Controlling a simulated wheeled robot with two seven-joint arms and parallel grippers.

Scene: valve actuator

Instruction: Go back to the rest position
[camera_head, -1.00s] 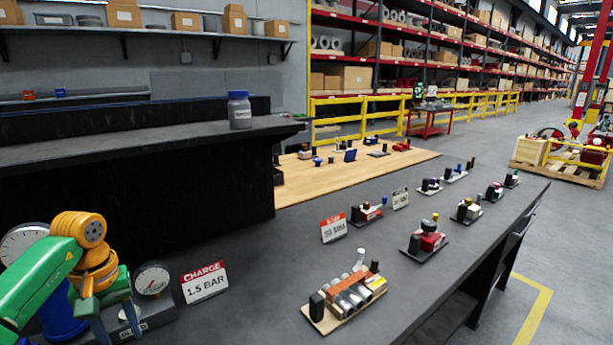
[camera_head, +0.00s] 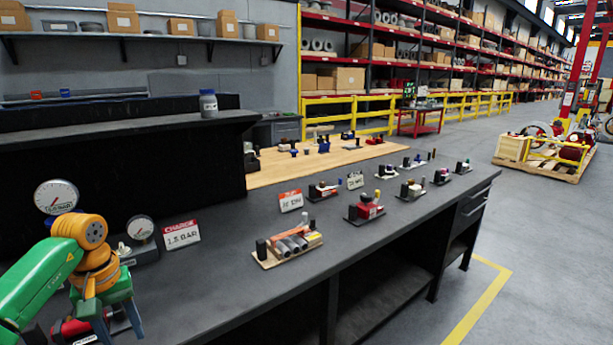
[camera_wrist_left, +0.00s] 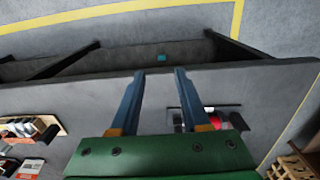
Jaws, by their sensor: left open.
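My left gripper (camera_head: 117,333) hangs over the near left part of the dark bench (camera_head: 210,272) at the bottom left of the head view. In the left wrist view its two blue fingers (camera_wrist_left: 160,74) are spread apart with nothing between them. A red part (camera_head: 72,327) is partly hidden behind the gripper; I cannot tell whether they touch. My right gripper is not in view.
A pressure gauge (camera_head: 140,229) and a red-and-white charge sign (camera_head: 181,234) stand near the gripper. Grey floor (camera_head: 540,290) is open beyond the bench.

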